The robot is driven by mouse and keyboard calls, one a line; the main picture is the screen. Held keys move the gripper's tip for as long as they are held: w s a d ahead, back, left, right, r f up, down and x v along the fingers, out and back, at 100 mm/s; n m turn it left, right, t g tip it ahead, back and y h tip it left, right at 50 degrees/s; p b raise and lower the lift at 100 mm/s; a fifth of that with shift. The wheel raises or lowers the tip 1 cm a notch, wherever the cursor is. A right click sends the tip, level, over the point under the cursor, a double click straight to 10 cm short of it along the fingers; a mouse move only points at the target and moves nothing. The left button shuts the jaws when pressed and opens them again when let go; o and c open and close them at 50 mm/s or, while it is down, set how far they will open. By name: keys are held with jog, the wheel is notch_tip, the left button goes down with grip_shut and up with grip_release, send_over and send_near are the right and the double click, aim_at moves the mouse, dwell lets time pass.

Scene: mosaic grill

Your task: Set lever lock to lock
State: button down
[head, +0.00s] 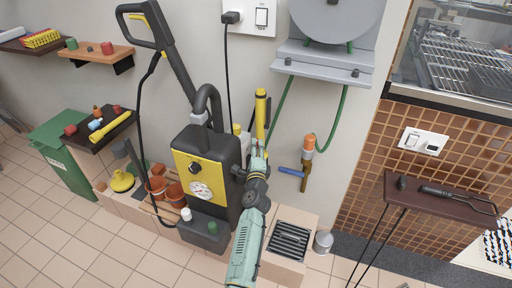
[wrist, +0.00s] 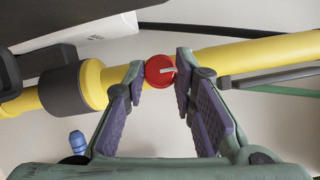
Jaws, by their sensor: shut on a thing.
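A yellow lance (head: 261,112) stands upright against the wall beside the pressure washer (head: 205,168). In the wrist view the yellow tube (wrist: 255,55) runs across the picture, with a dark grey collar (wrist: 66,90) on its left part. A round red knob with a short pale bar, seemingly the lever lock (wrist: 158,75), sits on the tube. My gripper (wrist: 161,72) has its purple-padded fingers on either side of the knob, shut on it. In the head view my gripper (head: 258,150) is at the lance's lower part, and the knob cannot be made out.
A green hose (head: 340,118) hangs from the grey reel at the right of the lance. A floor grate (head: 290,240) and a metal can (head: 323,242) are below right. Terracotta pots (head: 175,194) stand left of the washer.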

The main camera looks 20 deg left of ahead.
jog(key=shift+n+g, duration=0.3)
jog(key=shift+n, duration=0.2)
jog(key=shift+p, duration=0.3)
jog(key=c, duration=1.3)
grip_release()
jog(key=shift+s, duration=0.1)
jog(key=shift+v, duration=5.9)
